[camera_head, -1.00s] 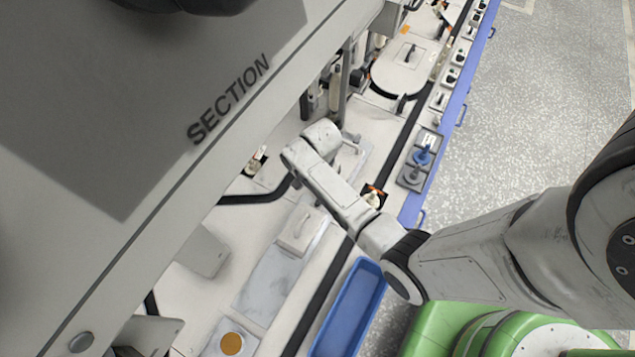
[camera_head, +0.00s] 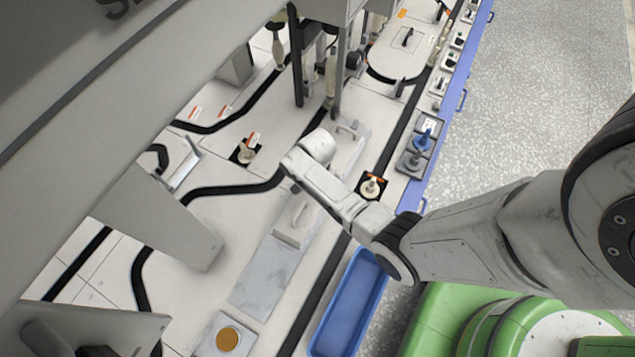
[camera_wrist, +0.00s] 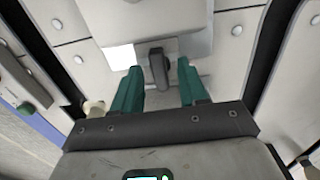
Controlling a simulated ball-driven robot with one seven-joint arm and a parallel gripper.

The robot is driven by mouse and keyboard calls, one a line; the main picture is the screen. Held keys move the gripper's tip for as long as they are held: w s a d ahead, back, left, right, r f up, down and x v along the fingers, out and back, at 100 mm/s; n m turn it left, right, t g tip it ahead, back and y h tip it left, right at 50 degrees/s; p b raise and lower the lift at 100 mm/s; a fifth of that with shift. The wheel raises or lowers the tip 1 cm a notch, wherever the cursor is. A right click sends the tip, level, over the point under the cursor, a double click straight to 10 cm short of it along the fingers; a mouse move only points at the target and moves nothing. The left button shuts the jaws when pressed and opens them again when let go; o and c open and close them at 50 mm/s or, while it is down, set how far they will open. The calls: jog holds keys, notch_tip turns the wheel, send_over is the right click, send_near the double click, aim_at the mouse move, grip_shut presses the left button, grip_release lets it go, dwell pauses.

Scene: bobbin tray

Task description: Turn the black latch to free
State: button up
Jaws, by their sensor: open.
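My gripper is open, with one finger on each side of the latch. Narrow gaps seem to show beside it, and I cannot tell whether either finger touches. In the head view my own arm hides the gripper, and I cannot pick out this latch there.
A blue tray (camera_head: 346,310) lies along the front edge. A white block with a handle (camera_head: 294,234) sits on a grey plate left of my arm. A cream knob on a black square (camera_head: 371,187) is close to my forearm. A large grey overhead panel (camera_head: 75,85) covers the upper left.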

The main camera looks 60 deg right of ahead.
jog(key=shift+c, duration=0.4)
grip_shut()
jog(key=n+p, duration=0.1)
jog(key=n, duration=0.2)
jog(key=shift+r+n+p, duration=0.1)
jog(key=shift+n+p, duration=0.3)
jog(key=n+p, duration=0.1)
jog(key=n, duration=0.4)
jog(key=n+p, duration=0.1)
jog(key=n, duration=0.4)
jog(key=shift+n+p, duration=0.35)
jog(key=shift+n, duration=1.75)
